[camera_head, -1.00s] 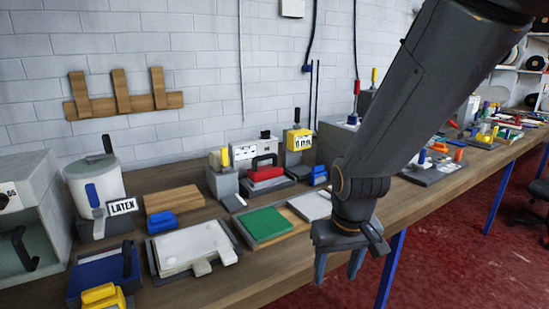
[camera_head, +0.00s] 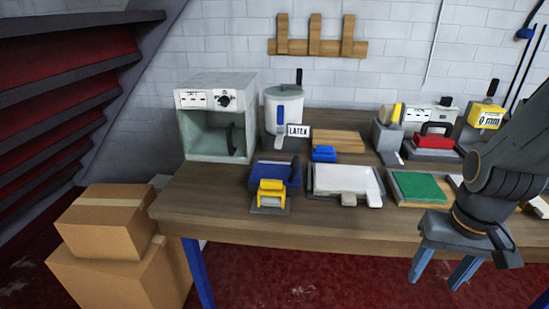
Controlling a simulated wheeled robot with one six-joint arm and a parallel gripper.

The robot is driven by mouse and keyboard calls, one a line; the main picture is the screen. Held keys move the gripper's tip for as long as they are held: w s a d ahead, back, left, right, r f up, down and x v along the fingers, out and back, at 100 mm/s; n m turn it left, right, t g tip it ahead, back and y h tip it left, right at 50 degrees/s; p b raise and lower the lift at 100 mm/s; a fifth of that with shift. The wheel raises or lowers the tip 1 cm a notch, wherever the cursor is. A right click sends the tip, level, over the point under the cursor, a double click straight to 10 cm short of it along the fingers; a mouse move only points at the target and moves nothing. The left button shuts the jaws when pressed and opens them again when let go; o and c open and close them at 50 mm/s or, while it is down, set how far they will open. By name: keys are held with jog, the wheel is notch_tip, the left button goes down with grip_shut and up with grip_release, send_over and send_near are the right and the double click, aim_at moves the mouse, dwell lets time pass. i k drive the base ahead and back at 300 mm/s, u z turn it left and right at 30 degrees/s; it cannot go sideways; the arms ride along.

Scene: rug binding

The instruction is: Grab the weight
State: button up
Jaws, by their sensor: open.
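My gripper (camera_head: 441,270) is at the lower right, in front of the table's front edge. Its two blue-grey fingers point down, apart, with nothing between them. No object is labelled as a weight. A red block with a black arched handle (camera_head: 434,141) looks most like one; it sits on a grey base at the back right of the table, up and behind my gripper. A yellow block with a black knob (camera_head: 487,116), marked "mm", stands to its right. My arm hides part of the table's right side.
The wooden table (camera_head: 215,213) also holds a grey oven-like box (camera_head: 216,118), a latex pot (camera_head: 284,104), a yellow-handled tool (camera_head: 270,193), a white slab (camera_head: 343,180) and a green pad (camera_head: 418,186). Cardboard boxes (camera_head: 118,240) stand at left. The table's front strip is clear.

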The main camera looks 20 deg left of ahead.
aim_at(321, 153)
jog(key=u, duration=0.5)
jog(key=k, duration=0.35)
jog(key=u, duration=0.6)
jog(key=i, duration=0.55)
jog(key=z, duration=1)
jog(key=i, duration=0.95)
jog(key=z, duration=0.25)
